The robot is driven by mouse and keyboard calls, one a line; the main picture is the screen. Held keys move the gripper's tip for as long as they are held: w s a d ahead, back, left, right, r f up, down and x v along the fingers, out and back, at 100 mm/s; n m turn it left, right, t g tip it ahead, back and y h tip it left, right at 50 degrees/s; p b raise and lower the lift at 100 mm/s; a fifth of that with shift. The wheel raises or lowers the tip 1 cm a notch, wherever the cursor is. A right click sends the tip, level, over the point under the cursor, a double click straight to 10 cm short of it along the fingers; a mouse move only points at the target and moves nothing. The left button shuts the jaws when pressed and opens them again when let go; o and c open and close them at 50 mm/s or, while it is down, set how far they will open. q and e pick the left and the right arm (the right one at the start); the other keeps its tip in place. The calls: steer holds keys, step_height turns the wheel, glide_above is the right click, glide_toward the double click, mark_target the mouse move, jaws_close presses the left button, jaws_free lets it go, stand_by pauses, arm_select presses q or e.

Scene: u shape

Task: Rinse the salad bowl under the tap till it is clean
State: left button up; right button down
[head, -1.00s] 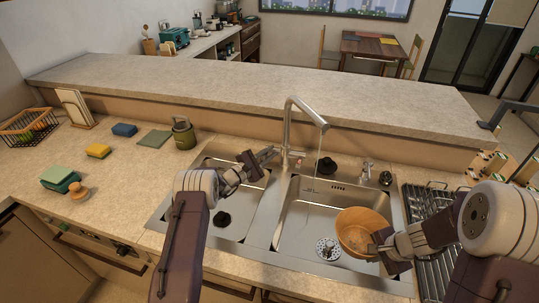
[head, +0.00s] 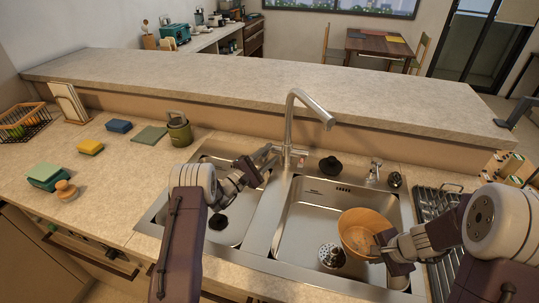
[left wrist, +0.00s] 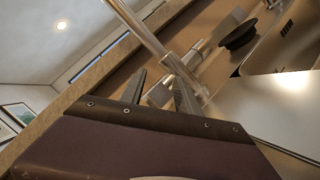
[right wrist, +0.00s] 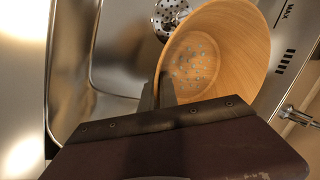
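The wooden salad bowl (head: 362,232) is in the right sink basin, tilted, with its mouth up. My right gripper (head: 384,246) is shut on its rim, one finger inside. In the right wrist view, the bowl's inside (right wrist: 215,50) shows several pale bluish spots; I cannot tell whether they are drops or dirt. The tap (head: 290,125) arches over the right basin, and no water stream shows from its spout (head: 328,124). My left gripper (head: 262,160) is at the tap's lever side. In the left wrist view its fingers (left wrist: 160,95) are apart, with the lever between them.
The right basin (head: 310,215) has a drain strainer (head: 332,256). The left basin (head: 228,200) holds a dark plug. A black stopper (head: 331,166) and a small dispenser (head: 374,170) stand behind the sink.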

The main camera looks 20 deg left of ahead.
arm_select(q)
steer(key=v, duration=0.7)
steer(key=shift+s+b, duration=0.2)
steer(key=shift+b, duration=0.25)
steer(key=shift+a, duration=0.15)
